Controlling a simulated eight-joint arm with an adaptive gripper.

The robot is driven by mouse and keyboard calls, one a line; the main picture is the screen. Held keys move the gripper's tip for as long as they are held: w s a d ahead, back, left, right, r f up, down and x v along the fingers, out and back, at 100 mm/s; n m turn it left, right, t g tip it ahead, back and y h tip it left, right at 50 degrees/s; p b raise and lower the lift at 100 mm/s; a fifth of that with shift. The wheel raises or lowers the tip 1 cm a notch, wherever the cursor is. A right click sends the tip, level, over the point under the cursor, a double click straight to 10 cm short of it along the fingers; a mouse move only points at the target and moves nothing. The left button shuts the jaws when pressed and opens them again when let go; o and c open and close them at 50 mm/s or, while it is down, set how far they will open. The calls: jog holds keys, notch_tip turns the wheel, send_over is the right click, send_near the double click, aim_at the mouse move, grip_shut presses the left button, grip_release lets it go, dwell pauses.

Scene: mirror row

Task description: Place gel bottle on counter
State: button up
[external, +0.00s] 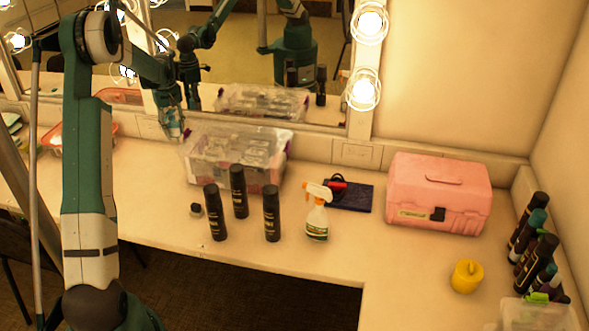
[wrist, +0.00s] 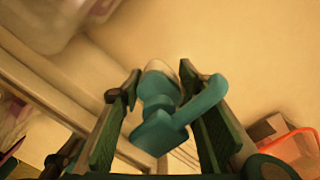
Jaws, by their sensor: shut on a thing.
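My gripper (external: 170,112) is at the left of the external view, near the mirror and left of the clear plastic box. In the wrist view my gripper (wrist: 160,74) has its two green fingers on either side of a bottle with a teal pump top (wrist: 165,108), which I take as the gel bottle. The fingers are shut on it. The pump spout points to the upper right there, and the bottle's lower body is mostly hidden. The pale counter (external: 400,265) runs below the mirror. Whether the bottle touches the counter cannot be told.
A clear box (external: 235,160) stands close right of my gripper. A red-rimmed container (external: 55,140) is at left.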

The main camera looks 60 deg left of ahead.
dwell(0.3)
